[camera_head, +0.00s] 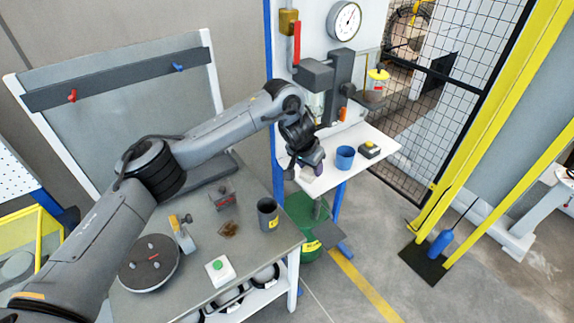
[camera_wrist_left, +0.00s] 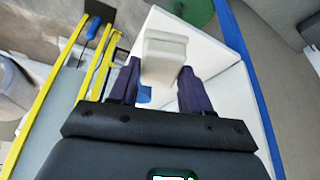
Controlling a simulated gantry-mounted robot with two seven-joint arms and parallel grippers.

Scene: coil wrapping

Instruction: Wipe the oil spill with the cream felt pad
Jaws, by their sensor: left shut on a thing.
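The oil spill (camera_head: 229,229) is a small brown stain on the grey workbench (camera_head: 205,280) in the head view. My left gripper (camera_head: 308,168) is over the white shelf, to the right of and beyond the bench, away from the spill. In the left wrist view, its purple fingers (camera_wrist_left: 157,84) are shut on the cream felt pad (camera_wrist_left: 165,58), a pale block. In the head view the pad is hard to tell from the white shelf behind it. My right gripper is not in view.
On the bench are a grey cup (camera_head: 268,213), a round dark plate (camera_head: 149,263) and a green-button box (camera_head: 219,270). A green bin (camera_head: 302,217) stands beside the bench.

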